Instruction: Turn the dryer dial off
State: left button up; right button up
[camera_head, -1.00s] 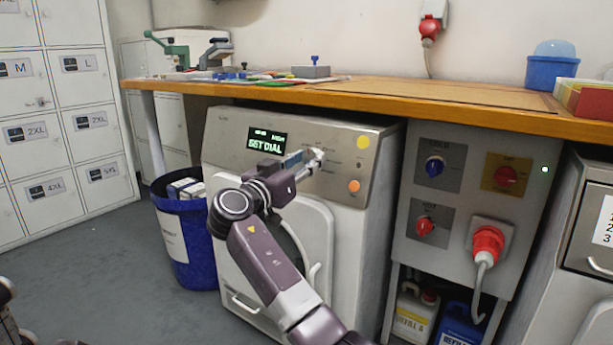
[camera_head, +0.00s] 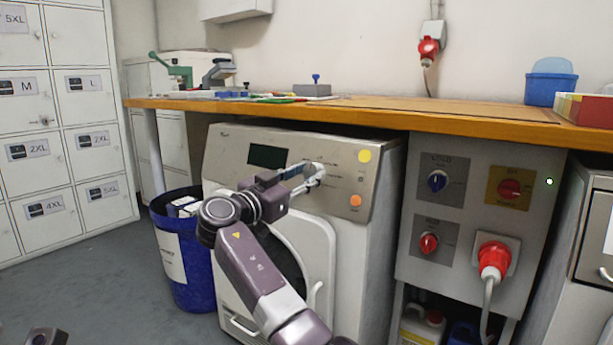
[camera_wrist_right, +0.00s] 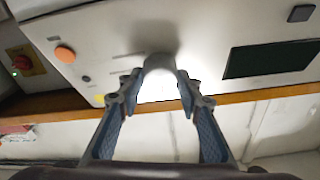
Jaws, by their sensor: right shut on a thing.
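The dryer (camera_head: 285,235) stands under the wooden worktop, its sloped control panel facing me. The dryer dial (camera_head: 316,171) sits on that panel, partly hidden by my right gripper (camera_head: 308,177) in the head view. In the right wrist view the pale round dial (camera_wrist_right: 158,65) lies between the fingertips of my right gripper (camera_wrist_right: 158,85), which is shut on it. The display (camera_head: 268,156) is dark, and it is also dark in the right wrist view (camera_wrist_right: 270,58). The direction of the dial's pointer cannot be made out.
An orange button (camera_head: 356,201) and a yellow round sticker (camera_head: 364,156) are right of the dial. A switch cabinet (camera_head: 470,215) with a red plug (camera_head: 494,258) stands to the right. A blue bin (camera_head: 190,265) stands left of the dryer. The worktop edge (camera_head: 350,122) overhangs the panel.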

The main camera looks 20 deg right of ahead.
jog(key=o, duration=1.2)
jog(key=shift+c, duration=0.2)
jog(key=shift+a, duration=0.1)
jog(key=v, duration=0.7)
jog(key=shift+s+a, duration=0.15)
jog(key=shift+f, duration=0.1)
